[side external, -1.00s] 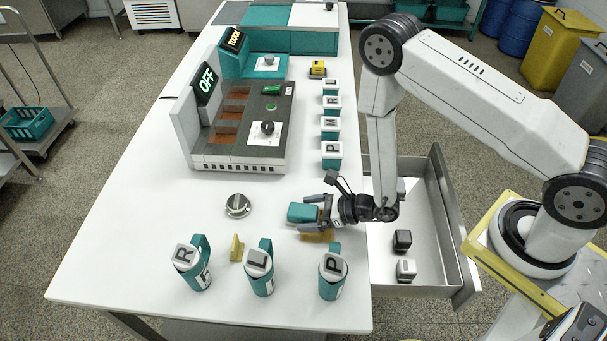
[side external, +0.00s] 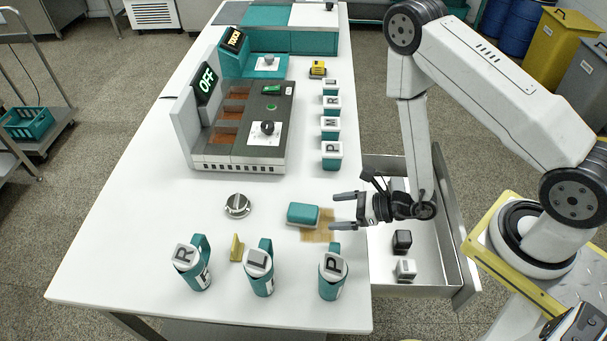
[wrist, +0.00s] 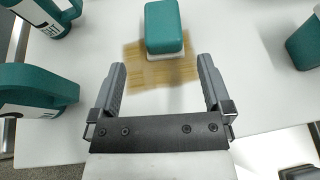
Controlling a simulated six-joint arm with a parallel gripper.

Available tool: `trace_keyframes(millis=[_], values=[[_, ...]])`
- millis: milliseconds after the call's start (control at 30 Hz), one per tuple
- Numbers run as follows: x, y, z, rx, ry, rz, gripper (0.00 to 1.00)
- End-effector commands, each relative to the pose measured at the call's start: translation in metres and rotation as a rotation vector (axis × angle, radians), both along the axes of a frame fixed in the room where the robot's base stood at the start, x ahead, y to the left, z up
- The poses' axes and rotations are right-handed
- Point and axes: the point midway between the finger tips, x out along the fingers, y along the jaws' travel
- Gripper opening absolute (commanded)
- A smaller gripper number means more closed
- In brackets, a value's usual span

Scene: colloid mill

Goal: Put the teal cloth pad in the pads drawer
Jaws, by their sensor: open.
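The teal cloth pad (side external: 302,213) is a rounded teal block with a pale underside, lying on the white table at the left end of a tan patch (side external: 318,234). It also shows at the top of the wrist view (wrist: 163,27), beyond the fingertips. My gripper (side external: 343,211) is open and empty, to the right of the pad and apart from it. In the wrist view my gripper (wrist: 161,66) points toward the pad, with the tan patch between. A drawer (side external: 453,210) stands open at the table's right side, under my arm. I see no label naming it.
Teal lettered containers, including one marked P (side external: 333,277), stand along the front. A silver knob (side external: 237,205) and yellow wedge (side external: 237,248) are left of the pad.

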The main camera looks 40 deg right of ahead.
Motion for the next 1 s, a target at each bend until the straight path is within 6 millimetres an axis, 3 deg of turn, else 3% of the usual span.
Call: trace_keyframes(millis=[533,700,1000], values=[[0.001,0.000,0.000,-0.001,-0.001,0.000,1.00],[0.014,0.005,0.002,-0.001,-0.003,0.003,1.00],[0.021,0.010,-0.003,-0.002,-0.002,0.004,1.00]])
